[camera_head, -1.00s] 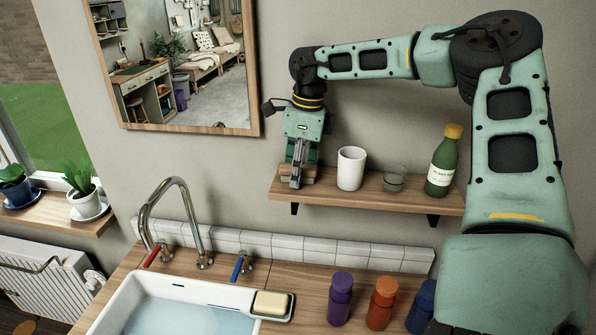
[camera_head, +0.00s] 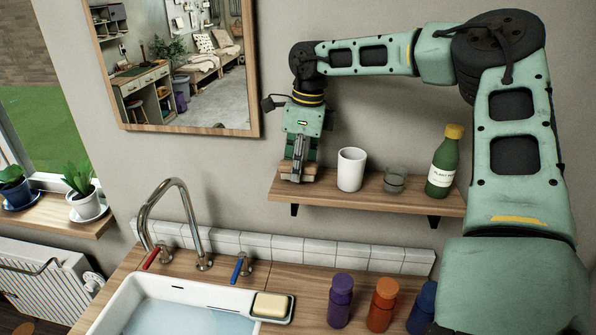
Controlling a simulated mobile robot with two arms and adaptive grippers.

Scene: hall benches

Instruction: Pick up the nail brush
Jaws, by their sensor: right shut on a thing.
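The nail brush (camera_head: 284,169) is a small brown wooden piece at the left end of the wooden wall shelf (camera_head: 385,193). Most of it is hidden behind the gripper's fingers. My right gripper (camera_head: 298,172) points down at the shelf's left end and is shut on the nail brush. Whether the brush touches the shelf or is just above it, I cannot tell. My left gripper does not show.
On the shelf, right of the gripper, stand a white cup (camera_head: 351,169), a small glass (camera_head: 395,180) and a green bottle (camera_head: 444,162). Below are a tap (camera_head: 184,220), a sink (camera_head: 140,300), a soap dish (camera_head: 286,318) and purple (camera_head: 340,301) and orange (camera_head: 382,304) bottles.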

